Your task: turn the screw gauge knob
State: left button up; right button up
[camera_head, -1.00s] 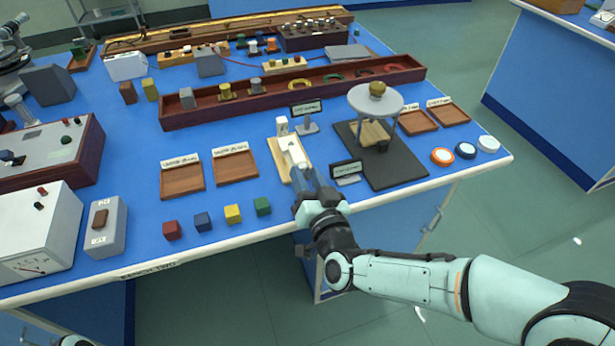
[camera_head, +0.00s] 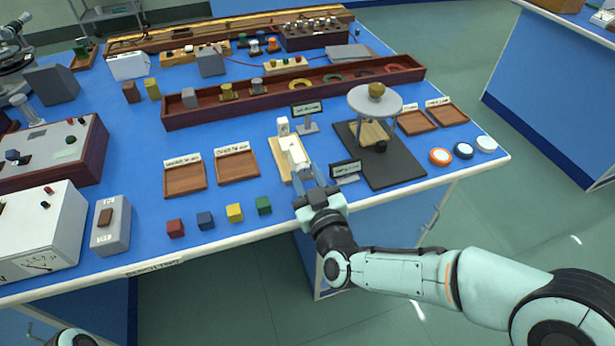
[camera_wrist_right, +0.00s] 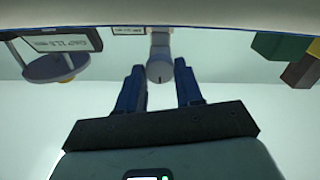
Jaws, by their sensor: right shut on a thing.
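The screw gauge (camera_head: 283,127) is a white instrument on a pale wooden base (camera_head: 280,167) near the bench's front edge. My right gripper (camera_head: 304,177) reaches it from the front. In the right wrist view the gauge knob (camera_wrist_right: 160,72) is a grey round end with a dark mark, between the tips of my two blue fingers (camera_wrist_right: 160,84). The fingers are shut on the knob, and they hide much of it in the head view. My left gripper is out of view.
A small dark display (camera_head: 346,168) stands right of the gauge, beside a black mat (camera_head: 405,172) with a round-topped stand (camera_head: 375,99). Several coloured cubes (camera_head: 235,212) and wooden trays (camera_head: 237,165) lie to the left. The bench's front edge is close below the gripper.

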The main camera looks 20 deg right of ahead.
jog(key=shift+r, duration=0.15)
jog(key=o, duration=1)
jog(key=shift+w, duration=0.1)
jog(key=shift+o, duration=0.2)
